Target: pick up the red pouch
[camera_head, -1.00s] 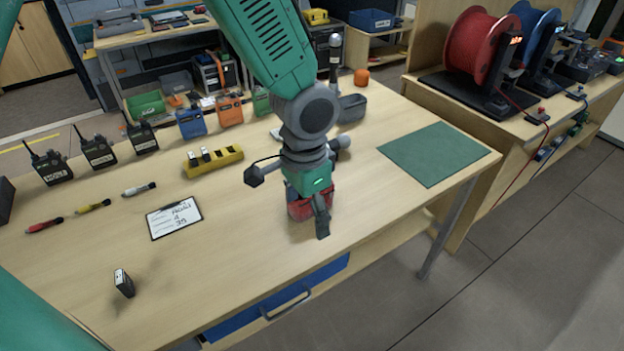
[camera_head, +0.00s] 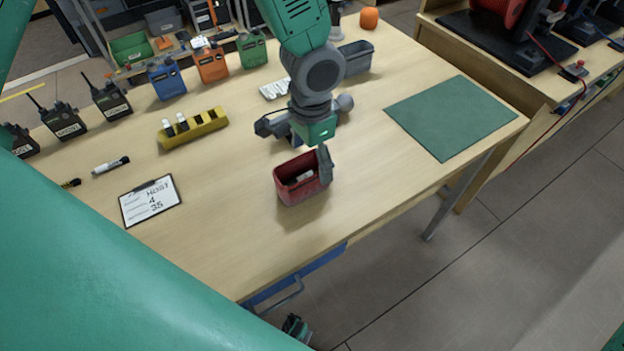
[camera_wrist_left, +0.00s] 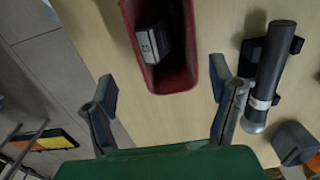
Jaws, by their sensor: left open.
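The red pouch (camera_head: 302,191) stands on the wooden table, open at the top, with a small black-and-white item inside. It also shows in the left wrist view (camera_wrist_left: 178,82), at top centre. My left gripper (camera_head: 312,158) is just above and behind it; one finger shows by its right rim. In the left wrist view my left gripper (camera_wrist_left: 163,88) is open, its fingers spread wide to either side of the pouch's near end. Nothing is between the fingertips, and I cannot tell contact with the pouch. My right gripper does not show.
A black cylindrical device (camera_wrist_left: 272,62) lies close to the right finger. A green mat (camera_head: 450,117) lies at right. Table in front of the pouch is clear.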

